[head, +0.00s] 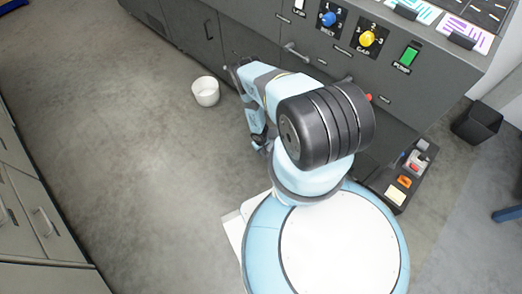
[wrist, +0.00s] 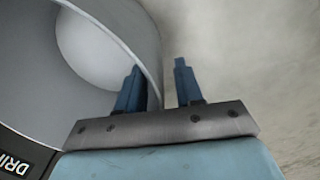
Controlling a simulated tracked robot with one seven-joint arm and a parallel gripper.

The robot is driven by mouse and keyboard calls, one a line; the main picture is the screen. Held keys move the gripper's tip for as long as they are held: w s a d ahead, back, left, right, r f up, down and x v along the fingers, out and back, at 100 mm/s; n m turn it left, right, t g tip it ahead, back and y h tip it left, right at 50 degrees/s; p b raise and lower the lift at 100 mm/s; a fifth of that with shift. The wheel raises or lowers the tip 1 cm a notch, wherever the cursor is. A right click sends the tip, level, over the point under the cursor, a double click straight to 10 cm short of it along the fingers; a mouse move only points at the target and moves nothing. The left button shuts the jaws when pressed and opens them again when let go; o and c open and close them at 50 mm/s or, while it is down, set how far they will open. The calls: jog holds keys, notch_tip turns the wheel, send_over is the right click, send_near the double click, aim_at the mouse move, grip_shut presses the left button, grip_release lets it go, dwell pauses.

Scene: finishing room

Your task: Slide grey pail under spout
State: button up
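The grey pail (head: 206,91) looks pale and stands upright on the floor near the dark cabinet front. In the wrist view its curved wall and inside (wrist: 95,45) fill the upper left. My gripper (head: 233,74) is at the pail's right side in the head view. In the wrist view its two blue fingers (wrist: 158,66) are apart. The left finger overlaps the pail's inside and the pail's wall edge runs between the fingers, with a gap to the right finger. Whether a finger touches the pail cannot be told. I cannot make out the spout in either view.
The dark cabinet (head: 190,35) with handles and knobs runs along the back. A dark label reading "DRI" (wrist: 18,163) is partly visible beside the pail. An open tray of small items (head: 408,175) and a black bin (head: 477,122) stand at right. Floor left of the pail is clear.

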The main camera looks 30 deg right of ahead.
jog(key=shift+c, duration=0.4)
grip_shut()
dwell(1.1)
